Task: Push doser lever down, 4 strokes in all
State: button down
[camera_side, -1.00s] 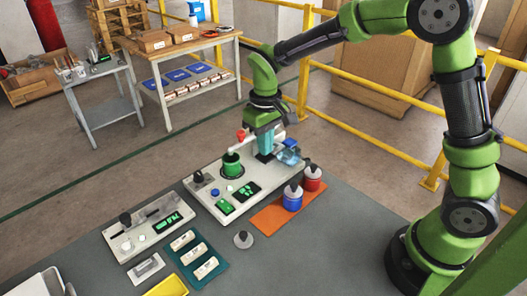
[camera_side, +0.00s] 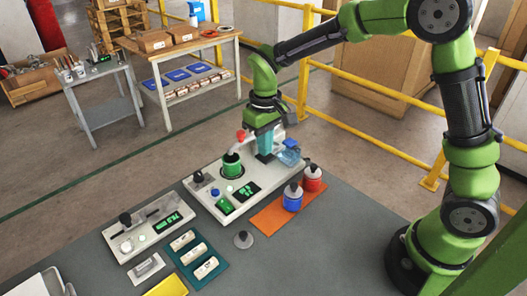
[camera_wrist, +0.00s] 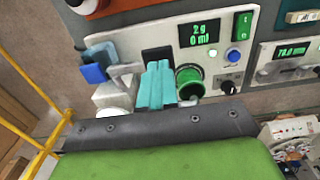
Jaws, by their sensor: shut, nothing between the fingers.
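The doser stands on the pale bench unit (camera_side: 215,205). A red knob (camera_side: 241,135) on a light arm (camera_side: 236,147) shows just left of my gripper, over a green cup (camera_side: 231,165); I cannot tell whether this is the lever. My gripper (camera_side: 264,156) points down with its teal fingers together and empty. In the wrist view my gripper (camera_wrist: 158,68) is beside the green cup (camera_wrist: 189,82). A black part (camera_wrist: 158,54) lies past the fingertips; contact is unclear. The display (camera_wrist: 199,33) reads "2 g 0 ml".
A blue-capped clear bottle (camera_side: 289,157) stands right of the gripper. Blue (camera_side: 292,199) and red (camera_side: 313,180) containers stand on an orange mat (camera_side: 268,217). A second display unit (camera_side: 150,228) and a teal tray (camera_side: 220,270) are nearer the front. Bare grey table (camera_side: 330,250) is at right.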

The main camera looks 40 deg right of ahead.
jog(key=shift+f, duration=1.35)
jog(key=shift+r, duration=1.8)
jog(key=shift+f, duration=0.15)
jog(key=shift+f, duration=1.6)
jog(key=shift+r, duration=1.75)
